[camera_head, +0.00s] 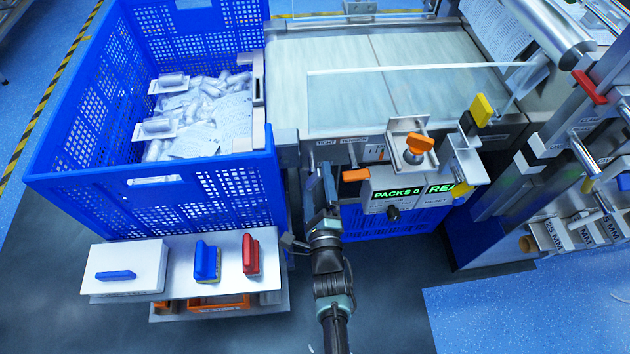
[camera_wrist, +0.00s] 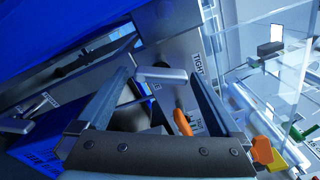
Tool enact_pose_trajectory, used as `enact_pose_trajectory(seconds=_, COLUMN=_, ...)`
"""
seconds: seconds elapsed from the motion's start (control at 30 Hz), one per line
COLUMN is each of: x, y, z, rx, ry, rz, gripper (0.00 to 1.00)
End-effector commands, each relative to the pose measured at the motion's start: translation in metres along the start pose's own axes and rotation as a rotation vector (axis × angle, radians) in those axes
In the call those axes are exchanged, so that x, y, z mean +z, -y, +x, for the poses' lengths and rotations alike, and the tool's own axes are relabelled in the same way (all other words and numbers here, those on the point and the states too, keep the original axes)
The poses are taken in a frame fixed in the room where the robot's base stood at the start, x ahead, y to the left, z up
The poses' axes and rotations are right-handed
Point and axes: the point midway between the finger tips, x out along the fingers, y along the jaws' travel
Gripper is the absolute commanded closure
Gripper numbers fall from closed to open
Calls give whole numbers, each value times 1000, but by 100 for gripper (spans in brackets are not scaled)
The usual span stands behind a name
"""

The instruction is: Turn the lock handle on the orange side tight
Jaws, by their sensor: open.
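In the wrist view, a pale grey lever handle (camera_wrist: 162,75) on a metal side panel lies between the tips of my gripper (camera_wrist: 160,80). A "TIGHT" label (camera_wrist: 197,68) is beside it. The jaws are open, one finger on each side; I cannot tell whether either touches the handle. An orange piece (camera_wrist: 183,122) shows lower, between the fingers. In the head view my gripper (camera_head: 320,188) is at the machine's front left corner, left of an orange handle (camera_head: 356,174). The grey handle cannot be made out there.
A blue crate (camera_head: 205,190) of packs stands left, above a shelf (camera_head: 225,262) with coloured-handled tools. The "PACKS 0" display (camera_head: 397,193) and an orange knob (camera_head: 418,145) are right of my gripper. Clear panels (camera_wrist: 262,85) stand right in the wrist view.

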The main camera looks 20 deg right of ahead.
Motion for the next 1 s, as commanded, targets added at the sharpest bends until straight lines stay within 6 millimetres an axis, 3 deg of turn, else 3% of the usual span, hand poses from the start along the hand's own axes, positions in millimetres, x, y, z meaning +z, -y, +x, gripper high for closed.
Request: enact_pose_trajectory(seconds=1.0, x=0, y=1, z=-77, rx=0, ry=0, rz=0, gripper=0)
